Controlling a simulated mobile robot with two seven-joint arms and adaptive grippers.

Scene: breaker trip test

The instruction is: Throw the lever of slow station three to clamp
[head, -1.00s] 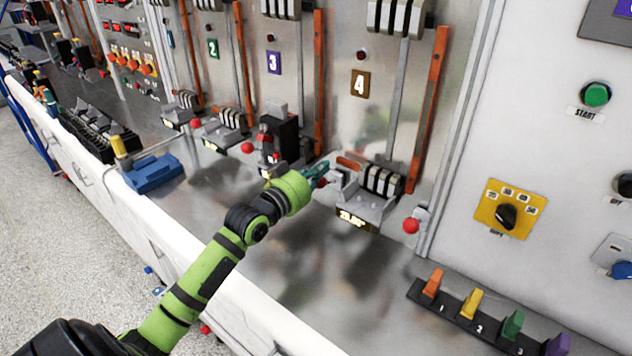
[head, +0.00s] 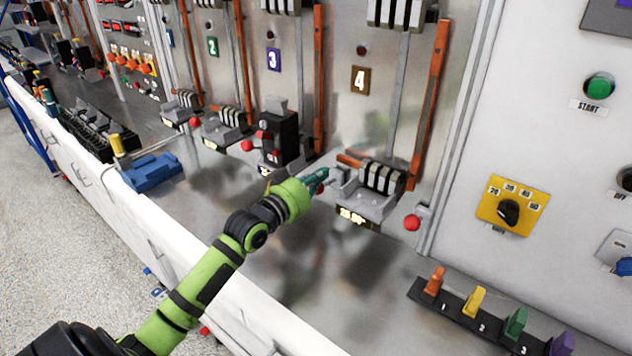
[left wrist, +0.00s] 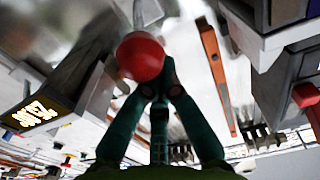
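Station three is marked by a purple "3" plate (head: 273,60). A black breaker (head: 281,138) stands in its holder below the plate. The red lever knob (head: 320,188) to the right of this holder is partly covered by my left gripper (head: 318,177). In the left wrist view the red knob (left wrist: 140,57) is large, just at the tips of my green fingers (left wrist: 160,78). The fingertips are drawn together, and the knob sits off to their left. I cannot tell whether they touch. My right gripper is out of view.
Station four's holder (head: 370,196) and red knob (head: 411,223) are close on the right. Station two's knob (head: 247,146) is to the left. A blue tool (head: 152,172) lies on the bench.

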